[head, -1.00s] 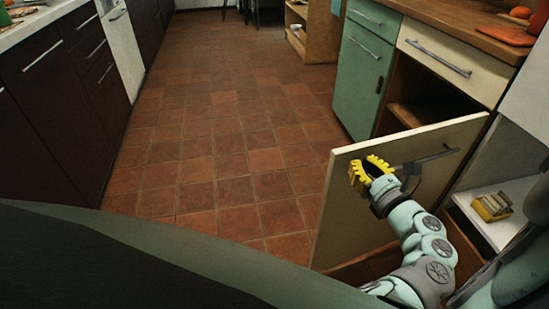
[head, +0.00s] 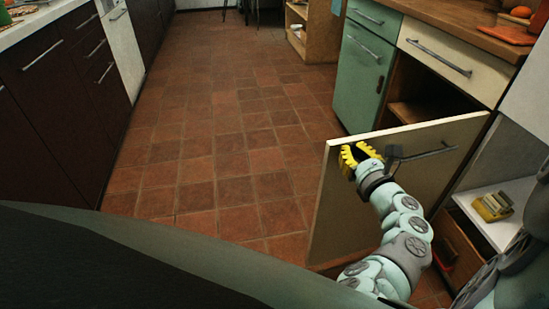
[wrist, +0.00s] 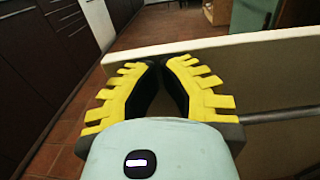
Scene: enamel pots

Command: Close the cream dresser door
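The cream dresser door (head: 340,205) stands wide open, sticking out into the aisle from the dresser on the right. Its dark bar handle (head: 425,153) is on the face towards me. My gripper (head: 349,160), with yellow toothed fingers, is at the upper part of this face, near the door's free edge. In the wrist view, the fingertips (wrist: 160,63) meet or nearly meet just below the door's top edge (wrist: 240,48), with nothing seen between them. I cannot tell whether they touch the door.
The dresser opening (head: 412,95) behind the door shows a shelf, under a cream drawer (head: 455,62). A green cabinet (head: 360,75) stands beyond it. A white shelf (head: 505,225) is at the right. The tiled floor (head: 200,150) left of the door is clear.

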